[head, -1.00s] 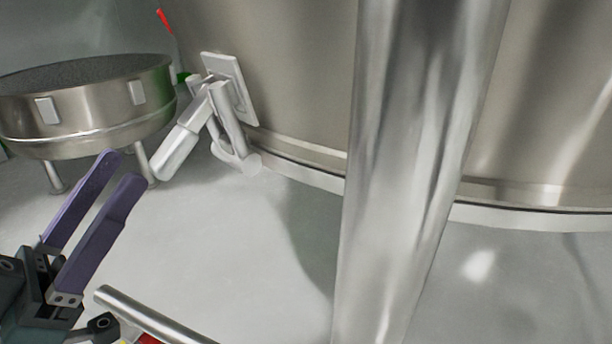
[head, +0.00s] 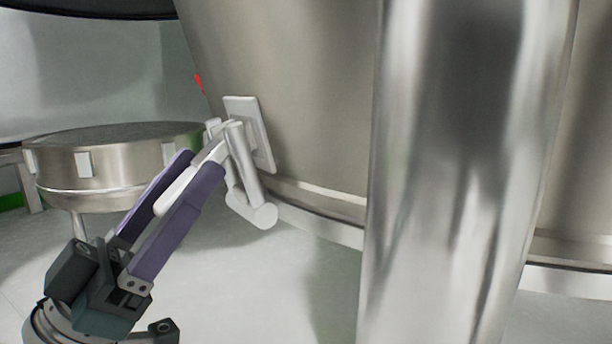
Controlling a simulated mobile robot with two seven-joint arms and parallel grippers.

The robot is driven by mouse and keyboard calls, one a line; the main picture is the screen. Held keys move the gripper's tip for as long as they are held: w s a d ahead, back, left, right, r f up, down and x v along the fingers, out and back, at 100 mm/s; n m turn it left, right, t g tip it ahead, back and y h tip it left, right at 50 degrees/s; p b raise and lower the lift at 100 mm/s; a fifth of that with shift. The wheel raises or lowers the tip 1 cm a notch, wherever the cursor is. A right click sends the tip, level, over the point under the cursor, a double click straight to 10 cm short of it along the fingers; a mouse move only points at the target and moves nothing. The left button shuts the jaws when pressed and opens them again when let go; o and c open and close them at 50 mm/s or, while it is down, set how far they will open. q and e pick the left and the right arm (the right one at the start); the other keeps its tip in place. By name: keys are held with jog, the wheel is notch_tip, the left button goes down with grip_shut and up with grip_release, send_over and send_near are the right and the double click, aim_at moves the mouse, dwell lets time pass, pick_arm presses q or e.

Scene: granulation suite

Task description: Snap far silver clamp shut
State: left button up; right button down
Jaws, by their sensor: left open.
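The silver clamp (head: 247,170) sits on the side of the large steel vessel, on a pale square mounting plate (head: 256,125). Its lever handle (head: 182,185) angles down and left, away from the vessel wall. My left gripper (head: 197,165) reaches up from the lower left with two purple fingers. The fingers are open and lie on either side of the lever handle, partly hiding it. I cannot tell whether they touch it. My right gripper is not in view.
The steel vessel (head: 310,90) fills the upper middle and right. A thick shiny upright post (head: 440,190) stands close in front of it. A round steel bowl (head: 110,180) stands behind my left gripper. Pale floor (head: 260,290) shows below the clamp.

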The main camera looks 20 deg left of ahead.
pick_arm(q)
jog(key=shift+r, duration=0.1)
grip_shut()
dwell(0.5)
dwell(0.9)
